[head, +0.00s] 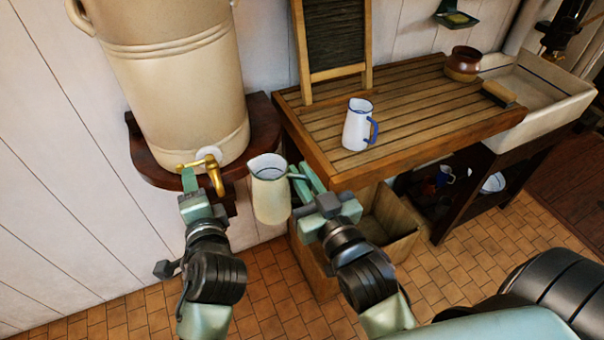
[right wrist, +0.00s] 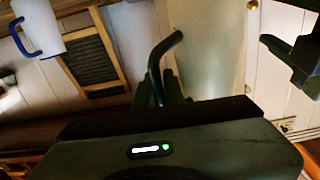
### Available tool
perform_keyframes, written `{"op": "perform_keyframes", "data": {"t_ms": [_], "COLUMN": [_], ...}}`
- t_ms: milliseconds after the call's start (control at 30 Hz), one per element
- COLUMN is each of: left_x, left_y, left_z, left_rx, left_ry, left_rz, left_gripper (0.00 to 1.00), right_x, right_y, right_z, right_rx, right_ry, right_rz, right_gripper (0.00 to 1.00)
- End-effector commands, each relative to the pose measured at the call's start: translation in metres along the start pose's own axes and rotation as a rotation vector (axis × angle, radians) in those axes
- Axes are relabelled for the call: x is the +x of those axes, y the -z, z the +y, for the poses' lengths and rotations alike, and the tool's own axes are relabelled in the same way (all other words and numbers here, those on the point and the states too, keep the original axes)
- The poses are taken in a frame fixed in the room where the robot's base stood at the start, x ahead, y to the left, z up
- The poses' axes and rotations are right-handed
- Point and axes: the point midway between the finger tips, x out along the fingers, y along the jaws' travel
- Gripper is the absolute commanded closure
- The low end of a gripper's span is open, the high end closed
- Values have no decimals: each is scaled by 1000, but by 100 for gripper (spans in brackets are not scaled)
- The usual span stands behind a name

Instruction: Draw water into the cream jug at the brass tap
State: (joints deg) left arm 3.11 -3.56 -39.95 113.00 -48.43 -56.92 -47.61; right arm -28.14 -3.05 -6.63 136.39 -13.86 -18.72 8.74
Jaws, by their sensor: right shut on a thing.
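The cream jug (head: 270,198) hangs roughly upright just right of the brass tap (head: 213,172), not under its spout. My right gripper (head: 303,184) is shut on the jug's dark green handle. In the right wrist view the handle (right wrist: 157,62) runs down between the fingers, beside the jug's pale body (right wrist: 208,55). The tap sits low on the big stoneware crock (head: 180,90). My left gripper (head: 189,182) is at the left end of the tap, by its lever. Whether its fingers are open or shut is unclear. No water stream shows. The jug's bottom inside is hidden.
The crock stands on a dark wooden shelf (head: 262,130). A wooden bin (head: 392,225) stands below.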

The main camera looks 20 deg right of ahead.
Motion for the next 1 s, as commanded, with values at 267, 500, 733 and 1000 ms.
{"op": "perform_keyframes", "data": {"t_ms": [267,500,733,1000], "left_x": [3,3,3,3], "left_y": [0,0,0,0], "left_z": [0,0,0,0], "left_rx": [-1,-1,-1,0], "left_ry": [-1,-1,-1,-1], "left_rz": [1,1,1,1], "left_gripper": [45,45,45,45], "right_x": [0,4,16,3], "right_y": [0,-13,-91,-186], "right_z": [0,-5,-34,-71], "right_rx": [1,-3,-20,-25], "right_ry": [0,12,85,181], "right_rz": [3,-1,-8,-5], "right_gripper": [100,100,100,100]}}
